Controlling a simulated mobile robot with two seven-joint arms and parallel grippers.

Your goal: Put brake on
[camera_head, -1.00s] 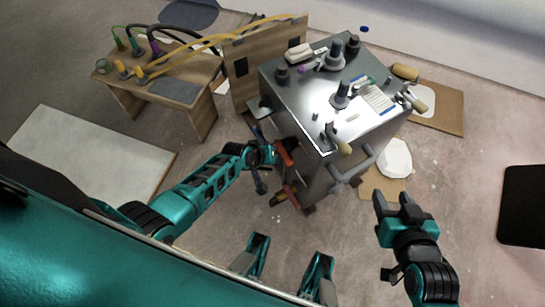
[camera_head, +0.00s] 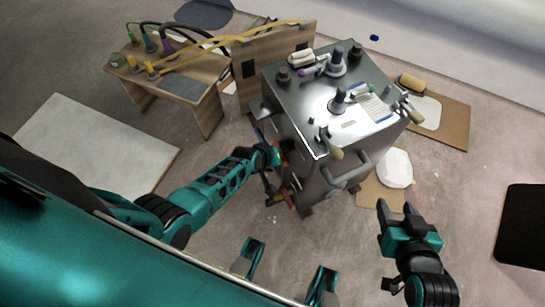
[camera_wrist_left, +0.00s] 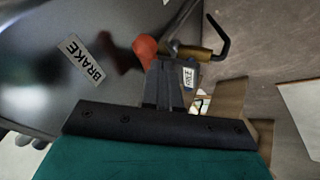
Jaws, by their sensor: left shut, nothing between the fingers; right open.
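A grey metal cart (camera_head: 338,100) stands at the centre right of the head view. In the left wrist view its side bears a white BRAKE label (camera_wrist_left: 82,60) at the left and a FREE label (camera_wrist_left: 188,77) at the right. A red-orange knob (camera_wrist_left: 145,47) sits between the labels, much nearer FREE. My left gripper (camera_wrist_left: 165,78) is shut and empty, with its fingertips close beside the knob; I cannot tell whether they touch. In the head view the left gripper (camera_head: 275,156) is at the cart's side and hides part of the red lever. My right gripper (camera_head: 396,209) is open and empty, clear of the cart.
Several tools and dark knobs lie on the cart's top. A curved handle (camera_head: 347,170) sticks out from its front. A wooden bench (camera_head: 196,106) with cables stands at the left, and a pale board (camera_head: 92,145) lies on the floor. Floor between the grippers is mostly free.

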